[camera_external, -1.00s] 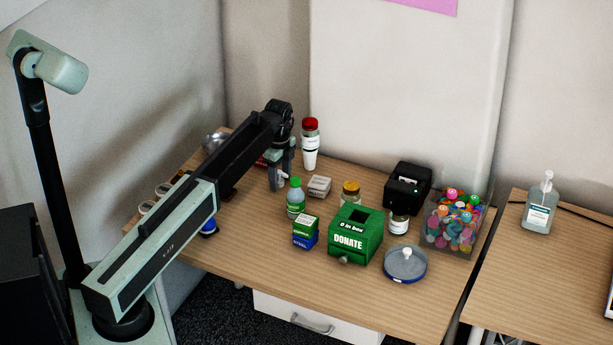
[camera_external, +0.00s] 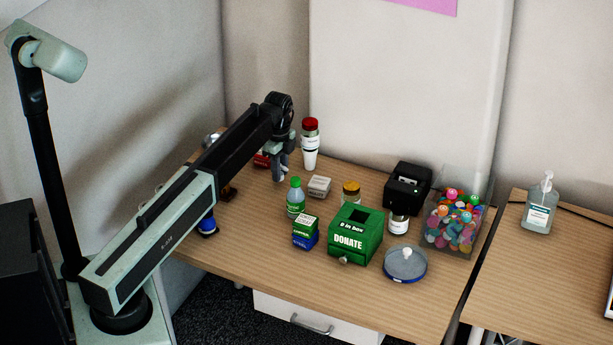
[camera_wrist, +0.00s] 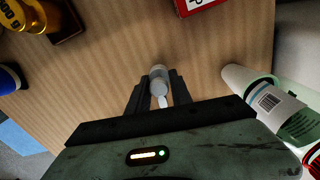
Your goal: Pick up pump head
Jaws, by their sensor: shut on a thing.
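The pump head (camera_wrist: 159,85), a small grey-white piece with a narrow spout, is between my gripper's two dark fingers in the wrist view. My gripper (camera_wrist: 158,92) is shut on it. In the external view my gripper (camera_external: 277,176) points down over the back left of the wooden table, left of the red-capped bottle. The pump head is mostly hidden by the fingers there. The wrist view shows bare wood around it, and it looks a little above the table.
The red-capped bottle (camera_external: 310,145), green-capped bottle (camera_external: 295,198) and white box (camera_external: 319,187) stand close on the right. The green donate box (camera_external: 362,238) is nearer the front. A red box (camera_wrist: 200,4) and gold jars (camera_wrist: 38,17) show in the wrist view.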

